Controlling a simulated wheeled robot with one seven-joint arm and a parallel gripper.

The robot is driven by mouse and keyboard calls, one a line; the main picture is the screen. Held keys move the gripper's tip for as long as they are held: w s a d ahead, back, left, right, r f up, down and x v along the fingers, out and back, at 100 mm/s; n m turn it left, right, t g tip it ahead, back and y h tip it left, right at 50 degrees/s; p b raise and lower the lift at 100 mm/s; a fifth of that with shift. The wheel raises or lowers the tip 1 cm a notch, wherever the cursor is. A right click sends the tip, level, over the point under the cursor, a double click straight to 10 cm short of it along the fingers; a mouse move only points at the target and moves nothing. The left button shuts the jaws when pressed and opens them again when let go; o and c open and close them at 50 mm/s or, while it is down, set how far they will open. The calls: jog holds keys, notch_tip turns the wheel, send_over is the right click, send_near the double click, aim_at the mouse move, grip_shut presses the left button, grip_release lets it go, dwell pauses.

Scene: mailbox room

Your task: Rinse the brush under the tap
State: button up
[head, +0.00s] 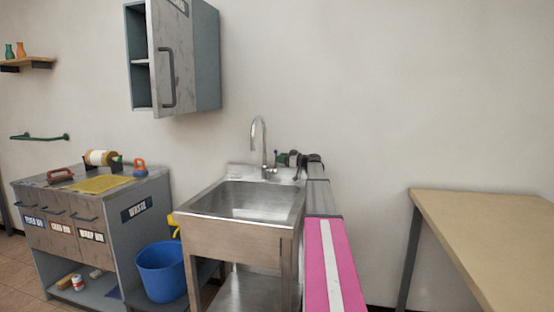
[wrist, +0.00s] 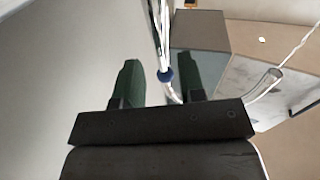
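The chrome tap (head: 259,145) rises at the back of the steel sink (head: 203,196), whose basin looks empty. My gripper (head: 285,158) is at the right of the tap, at the sink's back right corner. In the wrist view my gripper (wrist: 158,60) has its two green fingers apart. A curved chrome tube (wrist: 268,84) shows at the right. No water is visible. I cannot make out a brush in either view.
A grey cabinet (head: 145,216) with a yellow mat (head: 100,184) stands left of the sink. A blue bucket (head: 162,271) is between them. A wall cupboard (head: 205,60) hangs above with its door open. A bare wooden table (head: 490,235) is at the right.

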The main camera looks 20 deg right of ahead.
jog(key=v, duration=0.7)
jog(key=shift+s, duration=0.15)
